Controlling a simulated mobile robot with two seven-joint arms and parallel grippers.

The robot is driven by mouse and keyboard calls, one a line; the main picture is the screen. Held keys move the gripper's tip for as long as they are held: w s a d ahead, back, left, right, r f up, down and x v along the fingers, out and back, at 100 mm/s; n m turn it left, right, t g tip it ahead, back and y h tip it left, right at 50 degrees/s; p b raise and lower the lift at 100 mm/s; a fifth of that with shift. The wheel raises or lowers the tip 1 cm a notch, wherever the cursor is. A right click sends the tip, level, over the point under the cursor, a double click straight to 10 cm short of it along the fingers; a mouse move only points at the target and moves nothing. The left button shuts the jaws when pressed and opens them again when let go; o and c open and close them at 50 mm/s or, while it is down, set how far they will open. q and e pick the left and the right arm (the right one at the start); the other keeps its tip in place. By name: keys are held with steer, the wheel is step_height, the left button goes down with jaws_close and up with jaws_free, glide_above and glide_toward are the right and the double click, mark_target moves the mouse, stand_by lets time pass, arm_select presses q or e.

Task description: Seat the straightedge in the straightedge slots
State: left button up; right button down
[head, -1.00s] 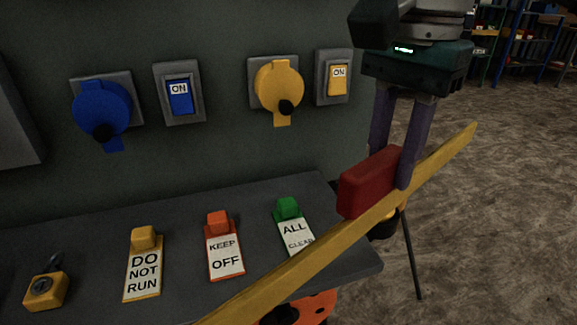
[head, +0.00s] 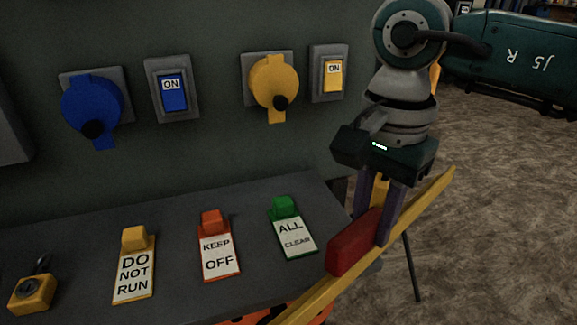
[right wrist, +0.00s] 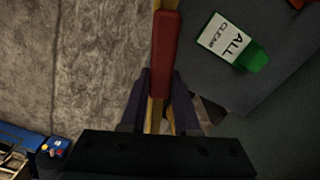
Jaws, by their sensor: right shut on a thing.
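The straightedge (head: 351,246) is a long yellow bar with a red block handle. It slants across the lower right of the head view, near the right end of the grey shelf, and its near end leaves the bottom of the picture. My right gripper (head: 377,222) points down and is shut on the straightedge at the handle. In the right wrist view the red handle (right wrist: 165,55) runs up from between the fingers, with yellow bar showing along it. I cannot make out the straightedge slots in either view. My left gripper is not in view.
The grey shelf (head: 185,215) carries a padlock (head: 32,292) and tags reading DO NOT RUN (head: 134,275), KEEP OFF (head: 218,255) and ALL CLEAR (head: 293,235). Blue (head: 92,105) and yellow (head: 273,82) sockets with switches are on the panel behind. Open floor lies to the right.

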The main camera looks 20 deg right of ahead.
steer(key=c, duration=0.6)
jaws_free()
steer(key=shift+c, duration=0.2)
